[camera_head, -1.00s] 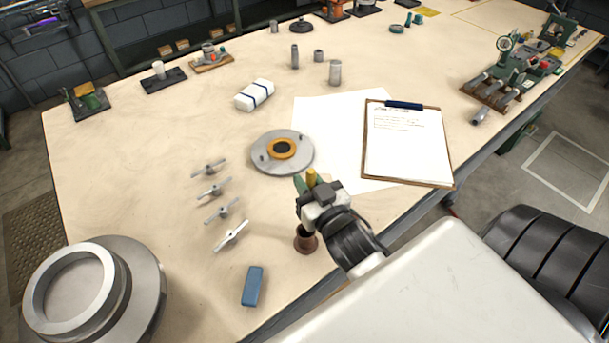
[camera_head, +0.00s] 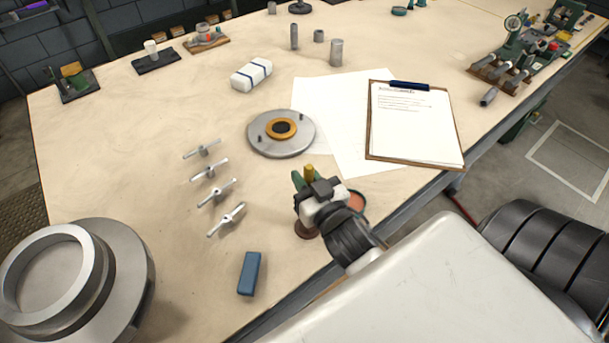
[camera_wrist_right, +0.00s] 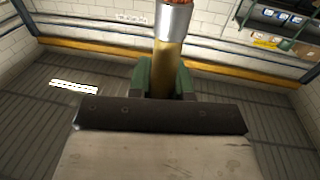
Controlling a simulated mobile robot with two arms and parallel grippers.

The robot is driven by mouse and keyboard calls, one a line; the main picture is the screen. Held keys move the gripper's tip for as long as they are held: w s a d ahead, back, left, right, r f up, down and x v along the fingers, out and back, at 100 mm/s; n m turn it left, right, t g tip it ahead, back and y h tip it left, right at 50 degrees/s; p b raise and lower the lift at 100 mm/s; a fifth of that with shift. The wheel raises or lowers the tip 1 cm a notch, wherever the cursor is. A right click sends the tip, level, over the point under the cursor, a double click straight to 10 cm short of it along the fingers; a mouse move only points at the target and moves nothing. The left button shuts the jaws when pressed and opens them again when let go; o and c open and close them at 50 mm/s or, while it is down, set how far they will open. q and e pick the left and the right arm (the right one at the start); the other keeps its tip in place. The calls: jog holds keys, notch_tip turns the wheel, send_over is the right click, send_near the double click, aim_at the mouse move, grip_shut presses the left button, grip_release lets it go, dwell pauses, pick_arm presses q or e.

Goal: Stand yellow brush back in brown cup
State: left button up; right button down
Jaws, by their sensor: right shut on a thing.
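My right gripper (camera_head: 304,180) is shut on the yellow brush (camera_head: 309,170), whose yellow part shows between the green fingers. In the right wrist view the gripper (camera_wrist_right: 165,80) grips the brush's yellow handle (camera_wrist_right: 167,72); its silver collar and reddish bristles run off the top edge. The brown cup (camera_head: 305,231) stands on the table below the gripper, near the front edge. The gripper covers most of the cup, including its mouth. The brush's lower end is hidden, so I cannot tell whether it is inside the cup. My left gripper is not in view.
A reddish round thing (camera_head: 355,200) lies partly hidden behind my gripper. A blue block (camera_head: 249,273) and several grey winged parts (camera_head: 217,192) lie to the left. A round grey plate (camera_head: 262,146) and a clipboard (camera_head: 413,130) lie beyond. Table between is clear.

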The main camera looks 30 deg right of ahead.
jog(key=shift+f+b, duration=1.35)
jog(key=shift+f, duration=0.85)
jog(key=c, duration=1)
grip_release()
jog(key=shift+o, duration=0.2)
jog(key=shift+s+a+f, duration=0.1)
jog(key=shift+s, duration=0.45)
jog(key=s+b, duration=0.2)
jog(key=s, duration=0.7)
jog(key=shift+s+a, duration=0.35)
jog(key=shift+s, duration=0.05)
